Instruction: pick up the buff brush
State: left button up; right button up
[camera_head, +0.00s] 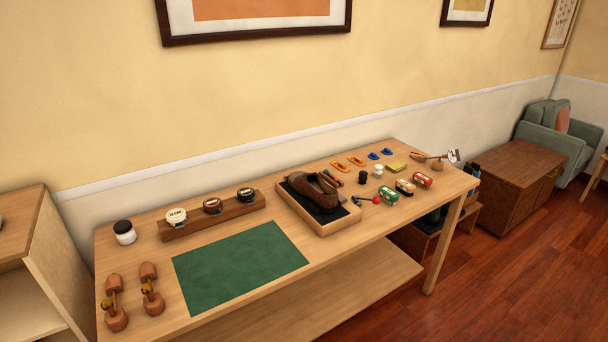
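A wooden workbench (280,217) stands along the wall. Toward its right front lie small block-shaped items that look like brushes: a green one (388,195), a brown and pale one (405,187) and a red one (422,180). They sit apart in a slanting row, and their markings are too small to read. I cannot tell which of them is the buff brush. Neither of my grippers shows in the head view.
A brown shoe (313,188) sits in a wooden tray (340,221) left of the blocks. A green mat (240,262), a rack (212,222) of round tins and wooden shoe trees (116,319) occupy the left. Open floor lies in front right.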

aim_at(404, 186)
jog(key=i+l+u, duration=0.3)
jog(key=i+l, duration=0.2)
jog(key=i+l+u, duration=0.15)
jog(key=l, duration=0.25)
jog(key=i+l+u, duration=0.1)
jog(key=i+l, duration=0.15)
jog(key=i+l+u, duration=0.15)
jog(key=l, duration=0.35)
jog(key=i+l+u, duration=0.15)
jog(key=l, duration=0.25)
jog(key=i+l+u, duration=0.15)
jog(key=l, duration=0.25)
jog(key=i, duration=0.05)
